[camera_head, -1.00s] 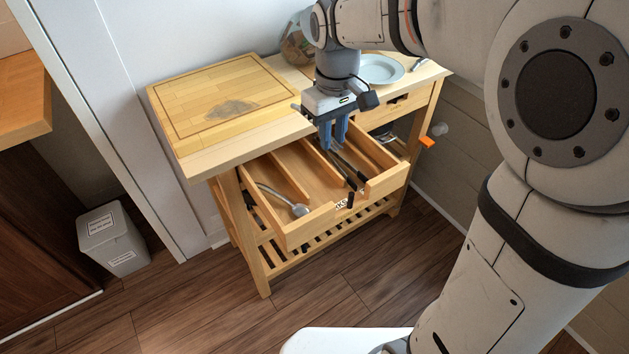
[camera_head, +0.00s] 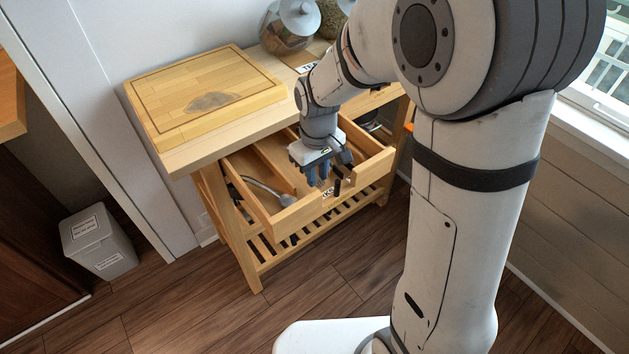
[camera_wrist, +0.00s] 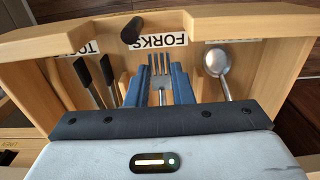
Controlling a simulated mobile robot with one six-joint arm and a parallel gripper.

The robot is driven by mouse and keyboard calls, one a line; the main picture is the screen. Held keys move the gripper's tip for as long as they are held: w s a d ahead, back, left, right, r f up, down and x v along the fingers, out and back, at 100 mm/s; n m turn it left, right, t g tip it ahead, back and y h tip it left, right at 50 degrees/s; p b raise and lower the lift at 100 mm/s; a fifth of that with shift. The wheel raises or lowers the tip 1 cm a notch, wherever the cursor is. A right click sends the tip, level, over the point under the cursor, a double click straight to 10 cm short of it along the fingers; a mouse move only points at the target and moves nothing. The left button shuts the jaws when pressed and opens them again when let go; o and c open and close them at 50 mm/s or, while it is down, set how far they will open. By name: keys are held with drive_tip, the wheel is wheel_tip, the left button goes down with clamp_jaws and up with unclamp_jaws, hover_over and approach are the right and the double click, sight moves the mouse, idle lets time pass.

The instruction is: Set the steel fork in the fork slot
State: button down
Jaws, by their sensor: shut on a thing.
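My gripper (camera_head: 318,175) is low over the middle compartment of the open wooden drawer (camera_head: 290,222). In the wrist view its blue fingers (camera_wrist: 161,85) are shut on the steel fork (camera_wrist: 160,66), tines toward the drawer front. The fork is in line with the fork slot, marked by the FORKS label (camera_wrist: 157,40). I cannot tell whether the fork touches the slot floor. In the head view the fork is hidden by the gripper.
A spoon (camera_wrist: 217,62) lies in the compartment to the right in the wrist view, black-handled tools (camera_wrist: 97,82) to the left. Low dividers separate them. A black knob (camera_wrist: 131,30) is on the drawer front. A cutting board (camera_head: 205,90) and glass jar (camera_head: 285,30) stand on top.

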sight(317, 180)
drive_tip(key=shift+f, duration=1.5)
drive_tip(key=shift+f, duration=0.2)
drive_tip(key=c, duration=1.3)
unclamp_jaws()
drive_tip(key=shift+o, duration=0.2)
drive_tip(key=shift+r, duration=0.1)
